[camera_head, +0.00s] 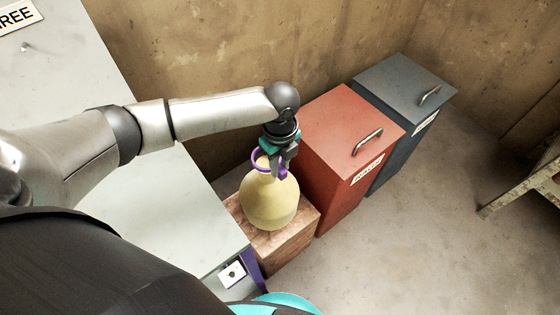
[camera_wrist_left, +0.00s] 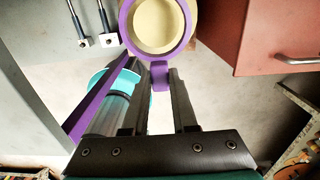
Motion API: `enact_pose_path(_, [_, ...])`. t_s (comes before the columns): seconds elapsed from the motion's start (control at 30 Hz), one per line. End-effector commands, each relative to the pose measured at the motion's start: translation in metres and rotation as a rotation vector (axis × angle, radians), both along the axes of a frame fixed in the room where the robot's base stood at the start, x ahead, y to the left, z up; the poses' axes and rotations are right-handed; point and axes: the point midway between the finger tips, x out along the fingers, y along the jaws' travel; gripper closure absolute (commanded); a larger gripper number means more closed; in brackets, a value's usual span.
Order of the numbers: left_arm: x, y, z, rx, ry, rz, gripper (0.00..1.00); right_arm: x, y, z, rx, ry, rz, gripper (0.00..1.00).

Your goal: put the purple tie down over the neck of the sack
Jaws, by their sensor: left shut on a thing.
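The pale yellow sack (camera_head: 270,207) stands upright on a wooden block (camera_head: 302,225), with its narrower neck at the top. The purple tie (camera_head: 256,168) is a ring with a small tab. My left gripper (camera_head: 283,167) points down beside the neck and is shut on the tie. In the left wrist view, the fingers (camera_wrist_left: 160,82) pinch the tab below the purple ring (camera_wrist_left: 126,22), and the pale sack (camera_wrist_left: 158,22) shows inside the ring. In the head view the ring is at the neck's height; its far side is partly hidden. My right gripper is not in view.
A red cabinet (camera_head: 345,130) with a metal handle stands close to the right of the sack. A blue-grey cabinet (camera_head: 402,95) is beyond it. A pale worktop (camera_head: 165,205) lies on the left. Open floor (camera_head: 415,235) is at the right, before a wooden bench (camera_head: 535,185).

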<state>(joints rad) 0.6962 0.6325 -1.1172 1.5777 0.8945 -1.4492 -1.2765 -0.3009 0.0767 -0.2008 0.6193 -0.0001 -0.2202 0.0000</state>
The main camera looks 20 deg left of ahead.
Motion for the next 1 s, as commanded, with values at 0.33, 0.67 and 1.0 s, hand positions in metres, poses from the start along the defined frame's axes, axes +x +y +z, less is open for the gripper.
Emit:
enact_pose_path(0.33, [0.0,-0.001,-0.023,-0.001,0.001,-0.002,1.0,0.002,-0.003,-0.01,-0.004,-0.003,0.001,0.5])
enact_pose_path(0.67, [0.0,0.0,-0.042,-0.001,0.001,-0.001,1.0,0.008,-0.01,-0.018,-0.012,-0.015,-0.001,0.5])
enact_pose_path(1.0, [0.0,-0.001,-0.063,-0.001,0.0,-0.001,1.0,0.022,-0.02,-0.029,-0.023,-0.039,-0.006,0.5])
